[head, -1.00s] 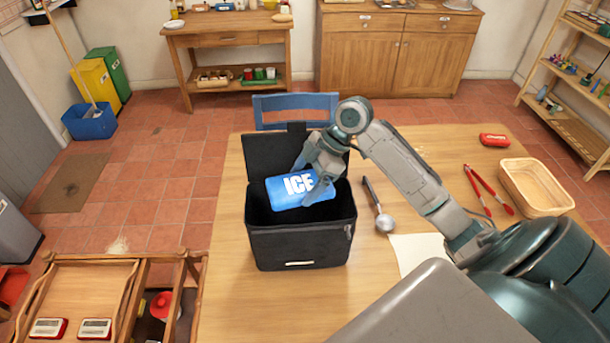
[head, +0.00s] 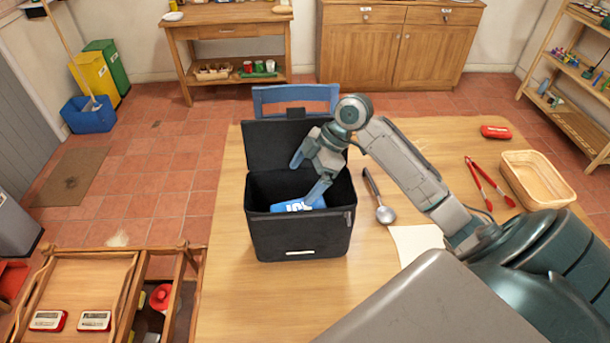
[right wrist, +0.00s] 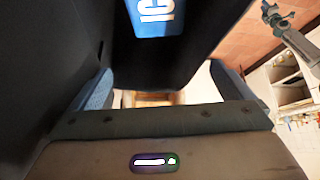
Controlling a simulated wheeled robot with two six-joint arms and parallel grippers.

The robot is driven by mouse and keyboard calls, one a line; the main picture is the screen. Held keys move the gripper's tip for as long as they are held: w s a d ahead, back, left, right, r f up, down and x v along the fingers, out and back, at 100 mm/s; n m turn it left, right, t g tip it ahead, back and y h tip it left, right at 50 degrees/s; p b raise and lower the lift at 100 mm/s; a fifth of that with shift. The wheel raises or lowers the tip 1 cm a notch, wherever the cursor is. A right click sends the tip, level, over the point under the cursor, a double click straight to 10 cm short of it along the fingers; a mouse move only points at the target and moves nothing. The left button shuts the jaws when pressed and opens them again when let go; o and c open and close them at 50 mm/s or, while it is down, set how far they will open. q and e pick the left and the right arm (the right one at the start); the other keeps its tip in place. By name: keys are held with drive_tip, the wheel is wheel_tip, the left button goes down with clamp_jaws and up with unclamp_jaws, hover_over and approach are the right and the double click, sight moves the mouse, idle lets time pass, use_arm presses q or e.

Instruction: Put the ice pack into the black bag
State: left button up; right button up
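The black bag (head: 298,236) stands upright on the wooden table with its lid raised at the back. The blue ice pack (head: 300,204) lies inside the bag, mostly hidden by the front wall; part of its white lettering shows. In the right wrist view the ice pack (right wrist: 157,15) is at the top, apart from the fingers. My right gripper (head: 308,177) is over the bag's opening, its fingers spread wide and empty. One finger reaches down near the ice pack; I cannot tell whether they touch. My left gripper is not in view.
A metal ladle (head: 383,212) lies close to the right of the bag. Red tongs (head: 486,184), a wooden basket (head: 537,180) and a red case (head: 495,132) are farther right. A blue chair (head: 295,98) stands behind the table. The table left of the bag is clear.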

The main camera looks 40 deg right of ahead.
idle(0.6)
drive_tip(key=b+v, duration=0.2)
drive_tip(key=v, duration=0.9)
drive_tip(key=shift+b, duration=0.4)
drive_tip(key=shift+f, duration=0.1)
drive_tip(key=shift+s, duration=0.15)
